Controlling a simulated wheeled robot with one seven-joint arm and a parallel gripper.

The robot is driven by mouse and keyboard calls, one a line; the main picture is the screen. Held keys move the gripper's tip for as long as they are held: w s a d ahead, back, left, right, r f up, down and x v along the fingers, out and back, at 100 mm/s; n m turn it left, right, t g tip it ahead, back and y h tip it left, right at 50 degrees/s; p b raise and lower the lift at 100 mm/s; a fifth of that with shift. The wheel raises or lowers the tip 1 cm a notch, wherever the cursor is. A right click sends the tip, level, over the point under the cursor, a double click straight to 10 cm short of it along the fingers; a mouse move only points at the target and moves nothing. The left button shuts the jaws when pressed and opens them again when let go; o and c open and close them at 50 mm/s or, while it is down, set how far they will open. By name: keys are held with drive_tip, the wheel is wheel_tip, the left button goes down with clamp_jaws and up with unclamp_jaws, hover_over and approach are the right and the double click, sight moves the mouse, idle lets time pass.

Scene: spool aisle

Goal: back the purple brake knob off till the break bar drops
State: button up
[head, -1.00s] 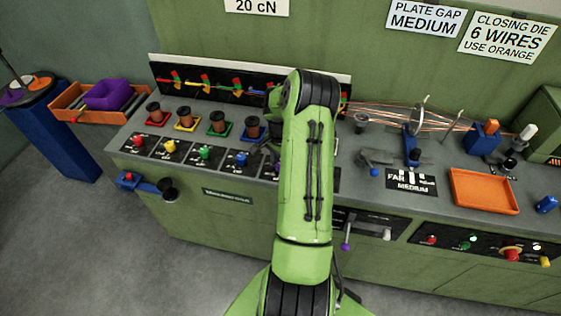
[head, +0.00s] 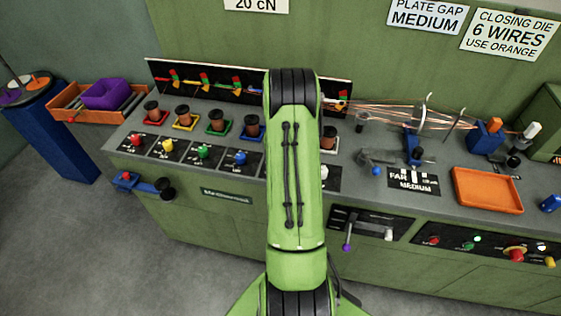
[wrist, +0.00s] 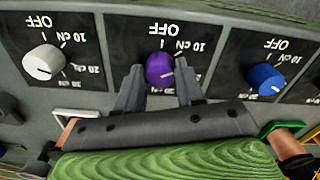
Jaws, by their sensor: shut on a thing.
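The purple brake knob (wrist: 160,70) sits in the middle of the wrist view on a black dial plate, which appears upside down with OFF at the top. A pale pointer mark on the knob faces right and slightly down, away from OFF. My gripper (wrist: 160,84) is shut on the purple knob, one finger on each side. In the head view my arm hides the gripper and the purple knob. I cannot make out which part is the break bar; a black strip with coloured arrow-like pieces (head: 205,78) runs along the back of the bench, partly hidden by my arm.
The white knob (wrist: 43,62) and the blue knob (wrist: 265,78) flank the purple one closely. Brown spools (head: 216,121) stand behind the knob row.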

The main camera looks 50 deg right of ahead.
drive_tip(key=shift+n+b, duration=0.35)
drive_tip(key=shift+n, duration=1.65)
drive_tip(key=o, duration=1)
drive_tip(key=shift+o, duration=0.2)
wheel_tip(320, 180, up, 16)
drive_tip(key=p, duration=0.2)
drive_tip(key=shift+f, duration=0.1)
